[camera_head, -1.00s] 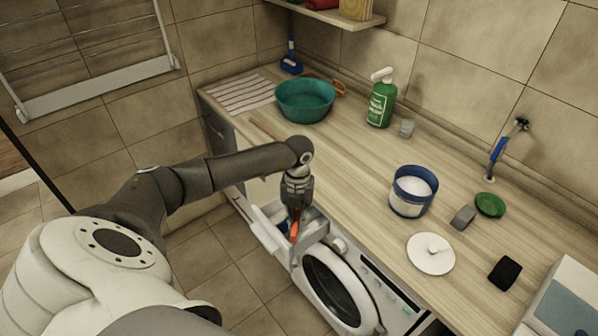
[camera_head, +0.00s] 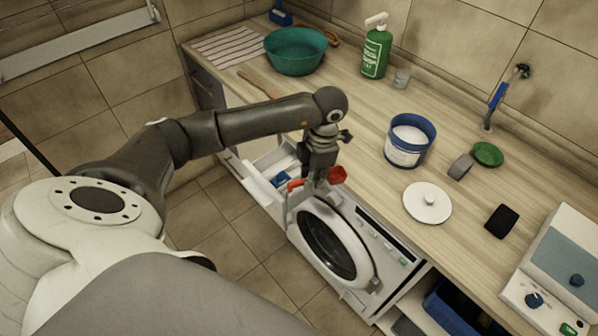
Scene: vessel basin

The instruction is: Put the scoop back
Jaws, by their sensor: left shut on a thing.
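My left gripper (camera_head: 316,184) is shut on the red scoop (camera_head: 338,174), above the front of the washing machine. The scoop's round end sticks out right of the fingers and a red part shows on their left; the middle is hidden by the gripper. A white tub with a blue rim (camera_head: 405,155) stands open on the counter, full of white powder. A round white lid (camera_head: 428,203) with a knob lies on the counter in front of it. An open drawer (camera_head: 262,188), with a blue thing inside, is left of the gripper. My right gripper is not in view.
The wooden counter (camera_head: 360,150) also holds a teal basin (camera_head: 295,52), a green spray bottle (camera_head: 376,50), a glass, a green dish (camera_head: 488,154), a grey block and a black block (camera_head: 501,221). The washing machine (camera_head: 335,245) is below.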

